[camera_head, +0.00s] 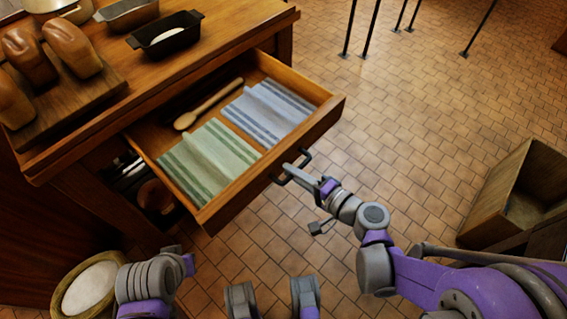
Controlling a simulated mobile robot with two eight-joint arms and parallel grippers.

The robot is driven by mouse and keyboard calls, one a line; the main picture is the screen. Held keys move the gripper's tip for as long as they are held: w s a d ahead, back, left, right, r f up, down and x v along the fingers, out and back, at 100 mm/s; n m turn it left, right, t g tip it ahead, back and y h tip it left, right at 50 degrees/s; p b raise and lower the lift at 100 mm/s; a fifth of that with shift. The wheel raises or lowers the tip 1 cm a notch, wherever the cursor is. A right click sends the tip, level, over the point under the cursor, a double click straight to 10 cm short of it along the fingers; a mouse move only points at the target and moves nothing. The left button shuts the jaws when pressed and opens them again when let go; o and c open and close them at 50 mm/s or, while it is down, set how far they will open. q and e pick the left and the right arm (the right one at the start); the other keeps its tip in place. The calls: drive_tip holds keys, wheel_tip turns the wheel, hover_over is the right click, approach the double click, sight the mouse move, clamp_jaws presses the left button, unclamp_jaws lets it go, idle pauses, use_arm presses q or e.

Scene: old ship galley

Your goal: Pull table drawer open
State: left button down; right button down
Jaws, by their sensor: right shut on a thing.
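The wooden table (225,38) stands at the upper left. Its drawer (262,167) is pulled out well past the table's front edge. In the drawer lie a wooden spoon (208,104), a blue striped towel (268,112) and a green striped towel (208,160). A dark bar handle (283,178) is on the drawer front. My right gripper (292,172) is shut on this handle, with its arm coming in from the right. My left arm shows at the lower left, but its fingertips cannot be made out.
Bread loaves (71,47) on a board and a dark loaf tin (165,36) stand on the tabletop. A wooden crate (508,190) is on the tiled floor at the right. A round container with white contents (90,288) is at the lower left. Thin dark legs (364,30) stand at the back.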

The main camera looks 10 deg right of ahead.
drive_tip(key=shift+s+d, duration=0.2)
drive_tip(key=shift+s, duration=0.05)
drive_tip(key=c, duration=0.8)
unclamp_jaws()
drive_tip(key=shift+c, duration=0.2)
drive_tip(key=p+v, duration=0.1)
drive_tip(key=v, duration=0.9)
drive_tip(key=shift+s+d+p, duration=0.2)
drive_tip(key=shift+s+p, duration=0.1)
